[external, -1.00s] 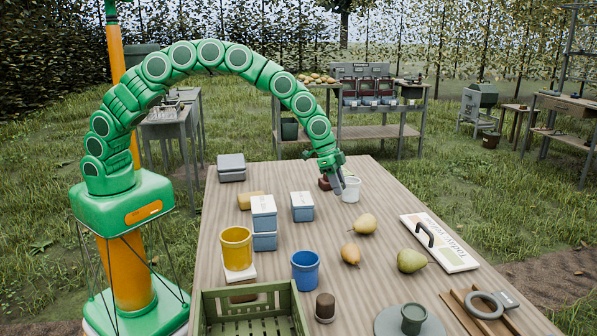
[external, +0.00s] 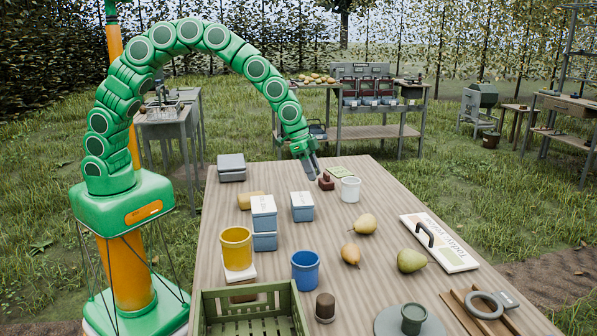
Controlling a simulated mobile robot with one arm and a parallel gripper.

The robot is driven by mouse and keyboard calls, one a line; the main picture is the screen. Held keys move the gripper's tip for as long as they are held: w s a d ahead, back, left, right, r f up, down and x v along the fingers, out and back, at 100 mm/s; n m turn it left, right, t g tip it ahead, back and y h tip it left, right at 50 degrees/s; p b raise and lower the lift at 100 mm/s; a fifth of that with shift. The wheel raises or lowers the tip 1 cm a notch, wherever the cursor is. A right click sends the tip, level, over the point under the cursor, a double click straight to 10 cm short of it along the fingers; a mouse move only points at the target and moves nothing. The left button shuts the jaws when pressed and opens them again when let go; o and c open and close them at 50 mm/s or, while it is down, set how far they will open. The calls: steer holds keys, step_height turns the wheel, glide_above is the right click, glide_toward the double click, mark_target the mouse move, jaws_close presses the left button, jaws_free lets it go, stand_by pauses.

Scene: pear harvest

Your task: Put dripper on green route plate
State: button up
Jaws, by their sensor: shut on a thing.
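My gripper (external: 312,173) is shut above the far end of the table, just left of a small red-brown block-like thing (external: 326,182). It holds something too small to make out, and I cannot tell by sight whether it is the dripper. A flat green plate (external: 339,171) lies near the far table edge, to the right of my gripper and behind a white cup (external: 350,189); it looks like the green route plate. No dripper can be clearly picked out elsewhere.
On the wooden table (external: 300,235) stand blue-grey boxes (external: 264,222), a yellow cup (external: 236,249), a blue cup (external: 305,270), pears (external: 411,261), a signboard (external: 440,243) and a green crate (external: 250,311).

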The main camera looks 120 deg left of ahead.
steer(key=s+a+n+y, duration=0.1)
steer(key=s+a+n, duration=0.1)
steer(key=s+a, duration=0.55)
steer(key=s+a+n+g, duration=0.15)
steer(key=s+a, duration=0.25)
steer(key=a, duration=0.7)
steer(key=s+a+n+y, duration=0.1)
steer(key=s+a+n, duration=0.2)
steer(key=s+a, duration=0.45)
glide_toward(343, 171)
steer(key=shift+w+a+f, duration=0.5)
steer(key=shift+f, duration=0.2)
steer(key=shift+a+f, duration=0.1)
steer(key=shift+f, duration=0.05)
steer(key=shift+w+a+f, duration=0.1)
steer(key=shift+w+f, duration=0.05)
steer(key=shift+f, duration=1.65)
steer(key=o, duration=1)
steer(key=shift+f, duration=0.1)
